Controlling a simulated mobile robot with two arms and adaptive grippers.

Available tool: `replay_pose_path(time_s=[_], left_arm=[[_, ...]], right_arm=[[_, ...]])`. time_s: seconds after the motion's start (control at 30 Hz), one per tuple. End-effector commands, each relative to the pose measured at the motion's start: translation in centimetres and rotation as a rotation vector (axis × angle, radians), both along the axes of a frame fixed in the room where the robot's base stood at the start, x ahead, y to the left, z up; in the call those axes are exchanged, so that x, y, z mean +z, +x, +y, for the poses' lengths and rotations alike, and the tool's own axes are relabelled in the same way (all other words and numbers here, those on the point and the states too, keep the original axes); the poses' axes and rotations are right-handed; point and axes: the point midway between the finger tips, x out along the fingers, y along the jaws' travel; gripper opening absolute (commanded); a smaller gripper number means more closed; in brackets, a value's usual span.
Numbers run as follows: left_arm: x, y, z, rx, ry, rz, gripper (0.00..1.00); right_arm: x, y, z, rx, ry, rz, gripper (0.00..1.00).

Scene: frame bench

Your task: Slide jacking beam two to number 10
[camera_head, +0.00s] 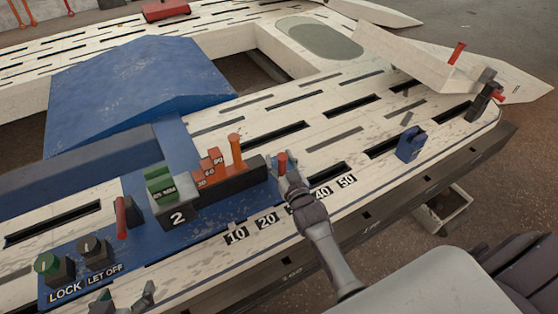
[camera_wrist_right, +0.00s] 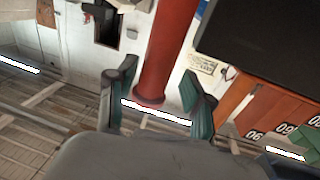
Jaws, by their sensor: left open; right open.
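Jacking beam two is the dark bar (camera_head: 232,184) with a "2" plate (camera_head: 177,218) at its left end, lying along the blue strip. A red upright handle (camera_head: 282,163) stands at its right end, near the hidden number between 20 and 40. My right gripper (camera_head: 290,182) is at this handle, open. In the right wrist view the red handle (camera_wrist_right: 167,50) shows between the spread fingertips (camera_wrist_right: 158,98); I cannot tell whether they touch it. The number 10 (camera_head: 235,235) is left of 20 (camera_head: 267,220) on the front edge. My left gripper (camera_head: 122,300) is open and empty at the bottom left.
Green (camera_head: 159,185) and orange (camera_head: 209,167) blocks and an orange peg (camera_head: 235,150) stand on the bar. A red lever (camera_head: 121,217) and the LOCK (camera_head: 49,264) and LET OFF (camera_head: 93,250) knobs are at the left. A blue clamp (camera_head: 410,144) stands further right.

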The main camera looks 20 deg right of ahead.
Motion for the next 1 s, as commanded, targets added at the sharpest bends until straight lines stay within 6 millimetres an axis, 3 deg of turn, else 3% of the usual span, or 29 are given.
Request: replay_pose_path(time_s=[0.3,0.7,1.0], left_arm=[[0.1,0.0,-0.1,-0.002,-0.002,-0.003,0.79],[0.0,0.0,-0.1,-0.001,-0.001,-0.002,0.79],[0.0,0.0,0.0,-0.001,-0.001,-0.001,0.79]], right_arm=[[-0.3,-0.9,0.0,-0.001,-0.001,0.005,0.52],[-0.3,-8.8,0.7,0.0,0.0,0.005,0.52],[-0.1,-11.9,1.0,0.001,0.001,0.002,0.52]])
